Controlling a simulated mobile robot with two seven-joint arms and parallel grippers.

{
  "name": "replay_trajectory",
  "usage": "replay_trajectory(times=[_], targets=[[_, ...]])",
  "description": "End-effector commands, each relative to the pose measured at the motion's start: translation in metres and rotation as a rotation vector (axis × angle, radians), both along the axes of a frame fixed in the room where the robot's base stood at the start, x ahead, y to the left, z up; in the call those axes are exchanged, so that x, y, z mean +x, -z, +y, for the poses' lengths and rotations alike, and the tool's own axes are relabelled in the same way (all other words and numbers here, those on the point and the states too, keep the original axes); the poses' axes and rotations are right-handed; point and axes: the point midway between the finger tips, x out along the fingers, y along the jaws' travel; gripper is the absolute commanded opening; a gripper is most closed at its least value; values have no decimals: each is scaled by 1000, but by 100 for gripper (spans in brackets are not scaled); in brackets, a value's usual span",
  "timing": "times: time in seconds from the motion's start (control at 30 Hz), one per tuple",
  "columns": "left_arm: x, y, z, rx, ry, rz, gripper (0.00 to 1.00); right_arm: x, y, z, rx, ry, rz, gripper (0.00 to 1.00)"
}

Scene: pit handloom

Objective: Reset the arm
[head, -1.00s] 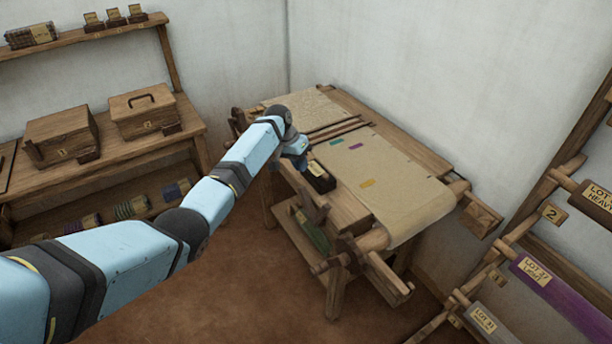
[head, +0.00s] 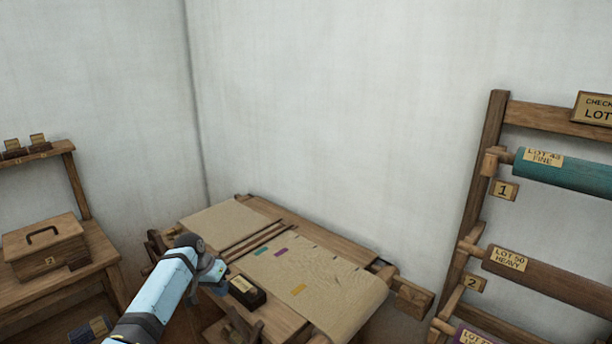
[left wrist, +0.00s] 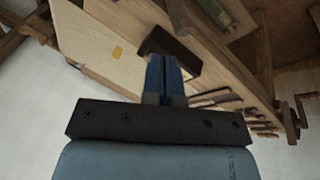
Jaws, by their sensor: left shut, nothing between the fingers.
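My left arm (head: 160,298) reaches in from the lower left of the head view to the near side of the loom. My left gripper (head: 218,287) is beside a small dark labelled block (head: 247,291) at the loom's near edge. In the left wrist view the blue fingers (left wrist: 164,75) are shut together with nothing between them. The dark block (left wrist: 168,51) shows just beyond their tips; I cannot tell whether they touch it. My right gripper is not in view.
The loom (head: 325,287) carries beige cloth with teal, purple and orange marks. A lidded wooden box (head: 45,248) stands on a bench at left. A rack at right holds a teal roll (head: 570,170) and a brown roll (head: 560,282). White walls stand behind.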

Motion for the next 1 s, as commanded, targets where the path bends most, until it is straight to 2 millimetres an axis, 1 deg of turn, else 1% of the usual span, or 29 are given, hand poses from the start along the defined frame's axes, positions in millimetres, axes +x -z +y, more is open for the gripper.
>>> replay_trajectory(times=[0.03, 0.07, 0.1, 0.17, 0.2, 0.27, 0.3, 0.37, 0.4, 0.47, 0.5, 0.57, 0.6, 0.67, 0.7, 0.8, 0.9, 1.0], targets=[[-16, 25, -4, 14, -5, -16, 0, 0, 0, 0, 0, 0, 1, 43], [-25, 39, -6, 23, -12, -34, 0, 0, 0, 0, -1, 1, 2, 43], [-38, 56, -10, 36, -19, -62, 0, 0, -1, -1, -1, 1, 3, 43], [-60, 81, -15, 55, -30, -108, 0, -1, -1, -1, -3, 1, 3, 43], [-75, 96, -18, 66, -35, -141, 0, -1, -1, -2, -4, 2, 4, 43], [-99, 115, -24, 79, -42, -190, 0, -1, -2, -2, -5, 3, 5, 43], [-115, 126, -28, 88, -47, -222, 0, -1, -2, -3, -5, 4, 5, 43], [-141, 141, -34, 96, -53, -271, 0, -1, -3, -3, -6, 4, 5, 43], [-159, 149, -38, 100, -55, -304, 0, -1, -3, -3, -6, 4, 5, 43], [-187, 157, -44, 105, -60, -353, 0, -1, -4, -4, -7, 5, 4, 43], [-206, 162, -48, 105, -63, -387, 0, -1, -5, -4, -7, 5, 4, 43], [-234, 165, -54, 104, -68, -438, 0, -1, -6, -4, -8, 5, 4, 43], [-253, 165, -59, 101, -70, -471, 0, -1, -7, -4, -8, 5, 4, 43], [-282, 163, -65, 97, -75, -522, 0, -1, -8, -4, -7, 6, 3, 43], [-301, 160, -68, 93, -78, -557, 0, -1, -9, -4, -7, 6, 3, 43], [-346, 146, -77, 80, -87, -639, 0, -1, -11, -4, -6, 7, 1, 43], [-383, 129, -83, 66, -94, -709, 0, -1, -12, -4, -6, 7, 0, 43], [-408, 113, -88, 55, -100, -761, 0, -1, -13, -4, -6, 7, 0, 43]])
